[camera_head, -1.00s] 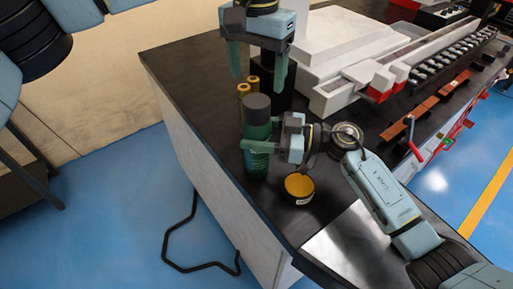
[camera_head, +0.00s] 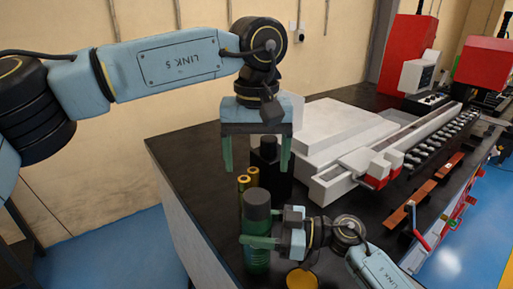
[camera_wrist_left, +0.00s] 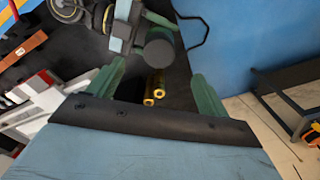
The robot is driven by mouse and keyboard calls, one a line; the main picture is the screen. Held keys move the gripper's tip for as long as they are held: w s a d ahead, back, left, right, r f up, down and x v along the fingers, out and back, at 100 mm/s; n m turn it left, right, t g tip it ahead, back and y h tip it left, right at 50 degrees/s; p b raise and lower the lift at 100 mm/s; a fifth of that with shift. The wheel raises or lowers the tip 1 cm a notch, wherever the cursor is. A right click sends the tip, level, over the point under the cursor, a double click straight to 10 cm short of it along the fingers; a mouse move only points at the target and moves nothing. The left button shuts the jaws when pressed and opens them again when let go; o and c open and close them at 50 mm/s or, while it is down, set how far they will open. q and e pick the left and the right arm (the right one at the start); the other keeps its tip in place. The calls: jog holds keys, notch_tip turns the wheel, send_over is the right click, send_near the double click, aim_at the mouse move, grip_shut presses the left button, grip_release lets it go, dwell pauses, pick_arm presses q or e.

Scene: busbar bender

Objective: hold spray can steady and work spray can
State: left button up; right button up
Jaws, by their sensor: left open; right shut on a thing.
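The spray can (camera_head: 257,222) is a dark green cylinder with a grey-black cap, standing upright near the table's left edge. My right gripper (camera_head: 262,242) is shut on its body from the right side. My left gripper (camera_head: 257,168) is open and empty, pointing down above and a little behind the can, its two green fingers spread. In the left wrist view the can's round cap (camera_wrist_left: 160,52) shows beyond the open fingers, between them and apart from both. The can's lower body is partly hidden by my right gripper.
Two brass cylinders (camera_head: 243,186) and a black block (camera_head: 269,172) stand just behind the can. A yellow-topped round tin (camera_head: 301,278) sits in front. The white bender machine (camera_head: 335,135) fills the table to the right.

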aim_at(256, 196)
pick_arm(q)
notch_tip(256, 196, down, 10)
jog(key=shift+f, duration=0.1)
dwell(0.4)
jog(key=c, duration=1.2)
jog(key=shift+r, duration=0.35)
jog(key=shift+r, duration=0.85)
jog(key=shift+r, duration=2.05)
pick_arm(e)
jog(key=o, duration=1.4)
